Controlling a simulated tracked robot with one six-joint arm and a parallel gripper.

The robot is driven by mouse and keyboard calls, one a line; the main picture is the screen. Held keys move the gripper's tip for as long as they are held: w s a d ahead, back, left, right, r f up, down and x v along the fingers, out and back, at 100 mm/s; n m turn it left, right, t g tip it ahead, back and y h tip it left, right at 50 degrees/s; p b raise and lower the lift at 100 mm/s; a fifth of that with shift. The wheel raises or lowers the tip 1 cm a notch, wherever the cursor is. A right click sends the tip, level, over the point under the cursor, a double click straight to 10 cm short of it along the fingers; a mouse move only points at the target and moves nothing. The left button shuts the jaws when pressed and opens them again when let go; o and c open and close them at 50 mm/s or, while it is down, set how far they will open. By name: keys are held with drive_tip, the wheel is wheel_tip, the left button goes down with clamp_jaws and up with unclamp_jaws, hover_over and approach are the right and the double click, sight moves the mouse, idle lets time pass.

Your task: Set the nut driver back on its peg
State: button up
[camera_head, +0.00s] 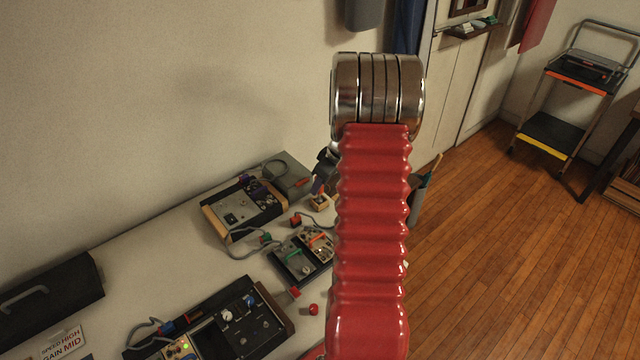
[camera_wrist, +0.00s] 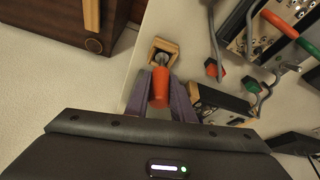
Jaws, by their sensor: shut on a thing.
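My gripper has two purple fingers in the wrist view (camera_wrist: 161,90), closed on the orange-red handle of the nut driver (camera_wrist: 159,88). The nut driver's metal end (camera_wrist: 162,60) points away from my gripper, toward a small wooden block (camera_wrist: 163,43) with a dark recess. The metal end overlaps the recess in this view; I cannot tell whether it touches or sits on a peg. In the head view the wooden block (camera_head: 321,203) stands on the table just below my gripper (camera_head: 318,186), which my red arm partly hides.
Several electronic boxes with cables cover the table, including one with orange and green handles (camera_head: 304,255). A red plug (camera_wrist: 211,68) lies close to the right of the block in the wrist view. A dark box (camera_head: 45,300) stands at the left. A trolley (camera_head: 570,90) is far right.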

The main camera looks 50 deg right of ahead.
drive_tip(key=shift+f, duration=0.15)
drive_tip(key=o, duration=1.1)
drive_tip(key=v, duration=1.3)
drive_tip(key=shift+s+r, duration=0.1)
drive_tip(key=shift+r, duration=0.3)
